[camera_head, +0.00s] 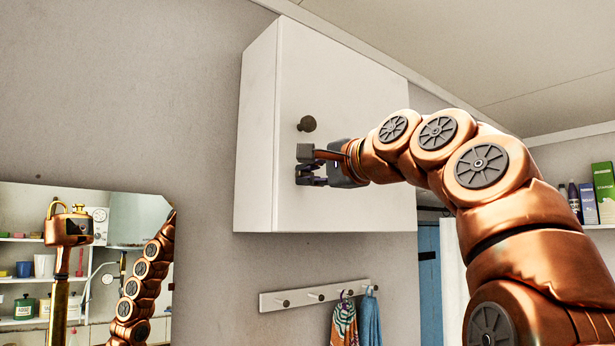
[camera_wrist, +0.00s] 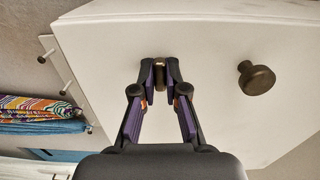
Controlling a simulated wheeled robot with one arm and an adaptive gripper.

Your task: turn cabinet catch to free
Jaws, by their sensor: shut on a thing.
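The white cabinet (camera_head: 345,110) hangs on the wall, its door closed as far as I can see. A round dark bronze knob (camera_head: 307,124) is on its front; in the wrist view the knob (camera_wrist: 256,78) is right of my fingers. My gripper (camera_head: 304,166) is at the cabinet front, just below the knob. In the wrist view my gripper (camera_wrist: 161,74) has its fingertips closed around the small brownish catch (camera_wrist: 160,66). The fingers cover most of the catch, so its angle cannot be told. In the head view the fingers hide it.
A white hook rail (camera_head: 300,297) with hanging towels (camera_head: 370,318) is below the cabinet. A mirror (camera_head: 120,215) is at lower left. A shelf with bottles and boxes (camera_head: 603,190) is at far right. The wall left of the cabinet is clear.

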